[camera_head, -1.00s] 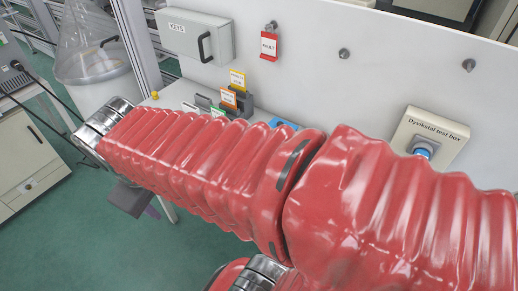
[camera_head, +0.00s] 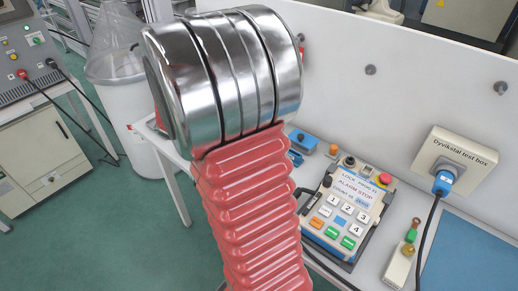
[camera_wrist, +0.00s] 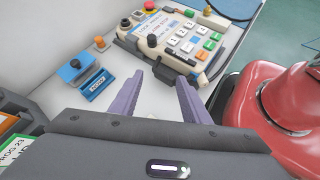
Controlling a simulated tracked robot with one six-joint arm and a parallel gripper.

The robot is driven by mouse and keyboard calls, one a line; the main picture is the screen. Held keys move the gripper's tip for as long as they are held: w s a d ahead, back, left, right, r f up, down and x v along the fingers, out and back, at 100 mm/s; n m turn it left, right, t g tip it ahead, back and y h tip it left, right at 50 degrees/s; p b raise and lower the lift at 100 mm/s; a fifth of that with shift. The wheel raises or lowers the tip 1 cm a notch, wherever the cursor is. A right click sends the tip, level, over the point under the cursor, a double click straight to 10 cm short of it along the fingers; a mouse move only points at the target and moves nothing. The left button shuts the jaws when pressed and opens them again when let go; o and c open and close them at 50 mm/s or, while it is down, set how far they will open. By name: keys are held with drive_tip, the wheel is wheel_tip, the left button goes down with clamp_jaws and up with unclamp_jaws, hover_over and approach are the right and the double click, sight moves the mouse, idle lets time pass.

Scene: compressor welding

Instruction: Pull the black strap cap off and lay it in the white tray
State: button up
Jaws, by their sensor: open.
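In the wrist view my gripper (camera_wrist: 160,79) is open and empty, its two purple fingers spread over the white bench top. Just beyond the right finger, a dark cap-like piece (camera_wrist: 197,79) sits at the near edge of the keypad pendant (camera_wrist: 190,46); I cannot tell for sure that it is the black strap cap. In the head view the pendant (camera_head: 345,213) stands right of my red arm, with a black piece (camera_head: 326,180) on its left side. I cannot make out a white tray. My gripper is hidden in the head view.
A blue device (camera_wrist: 76,70) and an orange knob (camera_wrist: 100,42) stand left of the fingers. The test box (camera_head: 455,160) with a blue plug and cable is at the right, near a white block (camera_head: 400,268) and a blue mat (camera_head: 465,258). Coloured tags (camera_wrist: 14,150) stand at lower left.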

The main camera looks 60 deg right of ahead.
sight(326, 178)
drive_tip(key=d+g, duration=0.1)
drive_tip(key=s+d, duration=0.1)
drive_tip(key=d, duration=0.1)
drive_tip(key=d+n+g, duration=0.1)
drive_tip(key=shift+s+d+f+g+h, duration=0.3)
drive_tip(key=shift+s+d+f, duration=0.05)
drive_tip(key=shift+d+f, duration=0.05)
drive_tip(key=x, duration=1.4)
drive_tip(key=shift+c, duration=0.4)
drive_tip(key=shift+w, duration=0.1)
clamp_jaws()
idle(0.3)
